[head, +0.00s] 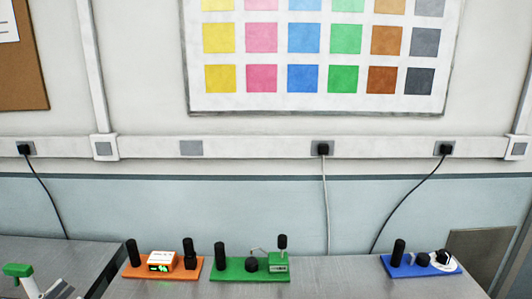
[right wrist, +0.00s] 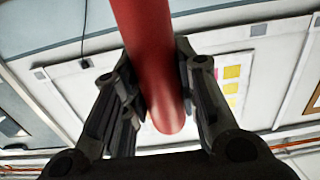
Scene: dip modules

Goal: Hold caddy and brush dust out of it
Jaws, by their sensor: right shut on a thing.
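In the right wrist view my right gripper (right wrist: 156,85) is shut on a smooth red rod (right wrist: 162,105) with a rounded end. The rod lies between the two black fingers and runs out of the top of the view. Whether it is a brush handle cannot be told, as its other end is out of view. I cannot make out a caddy in either view. My left gripper is not in view, and the head view shows neither arm.
On the grey metal table stand an orange module (head: 133,271), a green module (head: 228,276) and a blue module (head: 405,270), with black upright parts. A green-topped white object (head: 18,270) is cut off at lower left. A gap separates the left table.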

